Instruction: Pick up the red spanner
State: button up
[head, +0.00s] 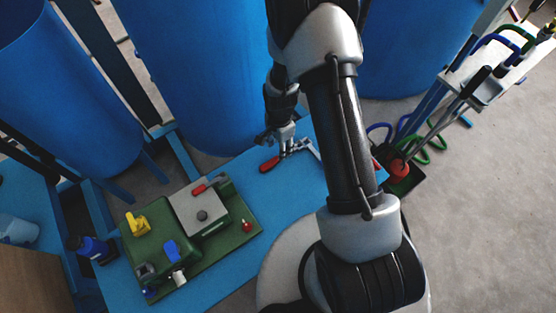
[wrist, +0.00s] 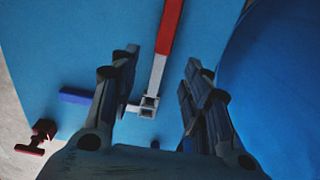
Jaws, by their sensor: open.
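The red spanner lies on the blue table; its red handle (head: 269,164) shows below my gripper in the head view. In the wrist view its red handle (wrist: 168,27) runs to the top edge and its grey metal end (wrist: 148,105) points down the picture. My gripper (head: 279,140) is above the table close to the spanner. In the wrist view my gripper (wrist: 160,60) is open and empty, with one finger each side of the spanner's shaft. I cannot tell the exact height of the fingers above it.
A green fixture (head: 245,215) with a grey block and coloured parts stands left on the table (head: 225,290). Large blue drums (head: 190,60) stand behind. A short blue bar (wrist: 75,96) and a dark red part (wrist: 37,137) lie left in the wrist view.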

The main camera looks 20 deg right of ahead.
jog(key=f+b, duration=0.1)
jog(key=f, duration=0.2)
jog(key=f+b, duration=0.1)
jog(key=f, duration=0.3)
jog(key=shift+w+a+f, duration=0.1)
jog(key=shift+a+f, duration=0.1)
jog(key=shift+r, duration=0.1)
grip_shut()
dwell(0.4)
